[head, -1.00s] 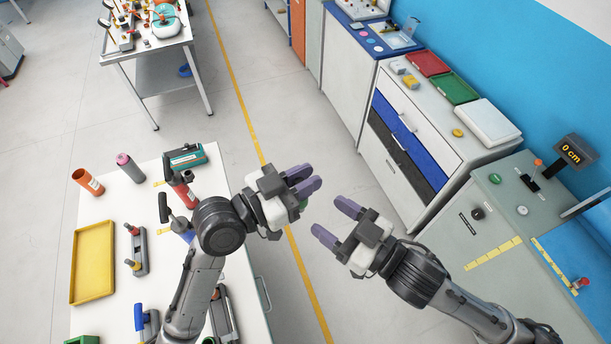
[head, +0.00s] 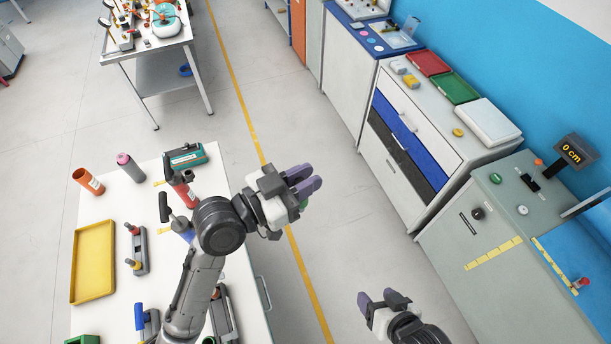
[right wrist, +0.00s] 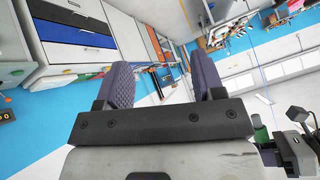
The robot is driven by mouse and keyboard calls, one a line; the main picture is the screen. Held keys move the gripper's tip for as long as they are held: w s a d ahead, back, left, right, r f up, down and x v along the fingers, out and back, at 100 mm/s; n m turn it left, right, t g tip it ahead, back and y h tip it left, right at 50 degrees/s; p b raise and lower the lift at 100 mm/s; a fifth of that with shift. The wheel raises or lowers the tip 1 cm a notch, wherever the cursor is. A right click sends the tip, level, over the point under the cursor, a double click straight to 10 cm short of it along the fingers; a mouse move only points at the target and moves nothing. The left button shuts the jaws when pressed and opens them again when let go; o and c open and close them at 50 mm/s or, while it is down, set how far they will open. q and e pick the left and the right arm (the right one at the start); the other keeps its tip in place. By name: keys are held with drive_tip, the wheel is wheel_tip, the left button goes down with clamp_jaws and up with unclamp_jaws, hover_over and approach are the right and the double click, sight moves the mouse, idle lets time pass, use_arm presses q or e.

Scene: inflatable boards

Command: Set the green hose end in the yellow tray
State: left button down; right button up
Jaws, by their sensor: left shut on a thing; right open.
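The yellow tray (head: 78,262) lies empty at the left of the white table, well to the left of both grippers in the head view. My left gripper (head: 312,178) is over the floor gap right of the table, its purple fingers closed together. A small bit of green, the green hose end (head: 304,206), shows just under its fingers; the rest is hidden by the gripper. My right gripper (head: 378,297) is low at the bottom right of the head view. In the right wrist view its fingers (right wrist: 162,75) stand apart with nothing between them.
On the white table (head: 122,215) stand an orange cylinder (head: 88,182), a grey-pink bottle (head: 130,167), a red-and-black pump (head: 180,190) and a teal case (head: 187,157). A grey cabinet (head: 480,240) stands at the right. The floor between is clear.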

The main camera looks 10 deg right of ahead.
use_arm(q)
drive_tip(key=shift+w+a+f+t, duration=0.1)
drive_tip(key=shift+w+t, duration=0.2)
drive_tip(key=w+a+r+n+t+y, duration=0.2)
drive_tip(key=a+r+n+t+y, duration=0.3)
drive_tip(key=a, duration=0.3)
drive_tip(key=w+a+r+n+t+y, duration=0.3)
drive_tip(key=a+n+t+y, duration=0.25)
drive_tip(key=a, duration=0.25)
drive_tip(key=s+a+f+n+y, duration=0.3)
drive_tip(key=a+f+y, duration=0.3)
drive_tip(key=a+f, duration=0.4)
drive_tip(key=shift+s+f, duration=0.6)
drive_tip(key=shift+f, duration=0.1)
use_arm(e)
drive_tip(key=s+d+f+n+g+h, duration=0.1)
drive_tip(key=s+d+f+n+g, duration=0.1)
drive_tip(key=s+f+n+g, duration=0.1)
drive_tip(key=s+f+g, duration=0.1)
drive_tip(key=s+g, duration=0.1)
drive_tip(key=s, duration=0.1)
drive_tip(key=shift+d+n+h, duration=0.3)
drive_tip(key=shift+d+h, duration=0.05)
drive_tip(key=shift+h, duration=0.05)
use_arm(q)
drive_tip(key=shift+d+t, duration=0.1)
drive_tip(key=shift+t, duration=0.15)
use_arm(e)
drive_tip(key=shift+s, duration=0.1)
